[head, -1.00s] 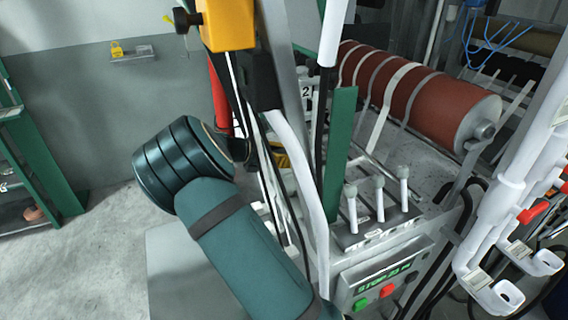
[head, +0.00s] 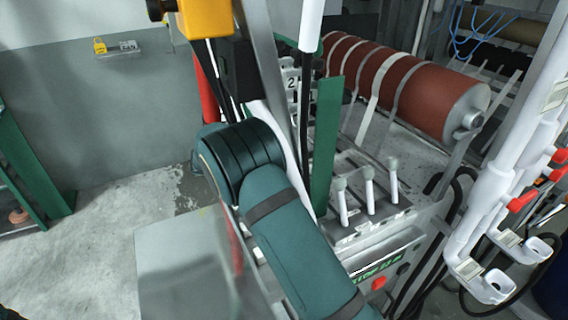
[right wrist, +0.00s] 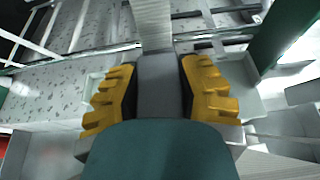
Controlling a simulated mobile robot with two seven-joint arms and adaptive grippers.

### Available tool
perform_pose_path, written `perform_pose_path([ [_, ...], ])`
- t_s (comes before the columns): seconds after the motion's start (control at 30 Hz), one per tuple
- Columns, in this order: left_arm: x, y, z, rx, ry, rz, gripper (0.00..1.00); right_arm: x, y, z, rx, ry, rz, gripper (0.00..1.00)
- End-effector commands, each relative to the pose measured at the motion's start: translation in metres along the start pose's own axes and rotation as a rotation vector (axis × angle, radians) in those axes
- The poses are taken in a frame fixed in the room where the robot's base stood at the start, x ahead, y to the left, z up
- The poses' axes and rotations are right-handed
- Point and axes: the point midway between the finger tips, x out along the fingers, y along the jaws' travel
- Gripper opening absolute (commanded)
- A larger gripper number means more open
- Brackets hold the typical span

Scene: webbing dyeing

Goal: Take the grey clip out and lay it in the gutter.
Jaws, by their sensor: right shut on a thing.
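In the right wrist view my right gripper (right wrist: 160,92) has its two yellow ridged fingers shut on a smooth grey block, which looks like the grey clip (right wrist: 160,80). A pale ribbed webbing strip (right wrist: 152,22) runs up the picture from the clip's far end. I cannot tell whether the two still touch. A pale shallow trough (right wrist: 97,84) shows beside and behind the fingers; it may be the gutter, but I cannot be sure. In the head view my right arm reaches in from the bottom, and its gripper is hidden. My left gripper is not in view.
A red-brown roller (head: 410,90) with pale strips stands at the back right. A green upright (head: 323,145), several small levers (head: 368,190) and a control panel (head: 375,272) crowd the machine beside my arm. White pipes (head: 510,180) stand at right. Open floor (head: 110,215) lies left.

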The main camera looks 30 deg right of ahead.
Motion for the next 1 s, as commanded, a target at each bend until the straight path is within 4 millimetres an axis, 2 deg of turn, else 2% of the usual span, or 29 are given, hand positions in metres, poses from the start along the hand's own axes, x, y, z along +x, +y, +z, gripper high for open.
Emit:
perform_pose_path([
  [0.27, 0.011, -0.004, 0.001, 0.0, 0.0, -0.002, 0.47, -0.009, -0.001, 0.013, -0.001, -0.135, 0.003, 0.0],
  [1.0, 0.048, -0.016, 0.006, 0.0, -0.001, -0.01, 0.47, -0.038, -0.004, 0.065, 0.0, -0.596, 0.001, 0.0],
])
